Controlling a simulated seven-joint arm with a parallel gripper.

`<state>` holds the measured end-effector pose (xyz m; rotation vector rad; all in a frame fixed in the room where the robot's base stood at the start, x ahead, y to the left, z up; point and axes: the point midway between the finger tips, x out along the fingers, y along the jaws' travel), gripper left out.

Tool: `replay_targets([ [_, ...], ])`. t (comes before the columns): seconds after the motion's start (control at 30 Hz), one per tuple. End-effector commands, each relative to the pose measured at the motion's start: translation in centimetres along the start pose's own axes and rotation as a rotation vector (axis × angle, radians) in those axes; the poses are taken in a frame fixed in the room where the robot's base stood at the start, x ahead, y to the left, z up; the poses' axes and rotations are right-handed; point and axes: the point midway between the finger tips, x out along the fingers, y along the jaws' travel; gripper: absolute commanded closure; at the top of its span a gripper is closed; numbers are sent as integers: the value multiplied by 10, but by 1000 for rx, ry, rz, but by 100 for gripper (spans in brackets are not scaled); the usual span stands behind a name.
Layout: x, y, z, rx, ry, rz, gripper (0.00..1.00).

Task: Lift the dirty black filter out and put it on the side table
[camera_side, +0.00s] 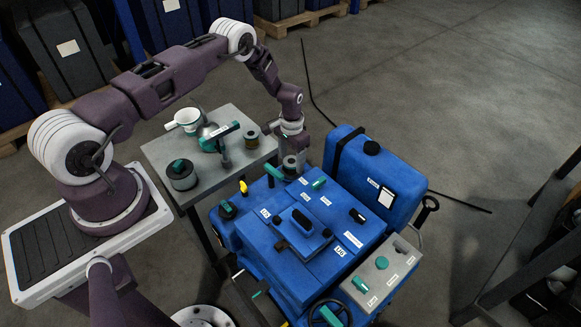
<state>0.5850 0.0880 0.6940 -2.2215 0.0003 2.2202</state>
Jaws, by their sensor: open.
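My gripper (291,146) points down at the far corner of the blue engine (262,240), beside the grey side table (155,150). Its jaws are open, though the fingers are small and dark here. Just below it is a short, dark grey round part (290,164) at the engine's edge. This may be the dirty black filter or its housing; I cannot tell which. I also cannot tell whether the fingers touch it or stand around it.
A blue tank (350,185) stands right of my gripper. The table's front middle is clear.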

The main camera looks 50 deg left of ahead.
Motion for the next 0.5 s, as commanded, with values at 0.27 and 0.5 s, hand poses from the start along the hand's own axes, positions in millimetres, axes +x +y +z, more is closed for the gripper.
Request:
replay_targets([
  [0.27,0,0,0,0,0,0,60],
  [0.5,-1,0,0,0,0,0,92],
])
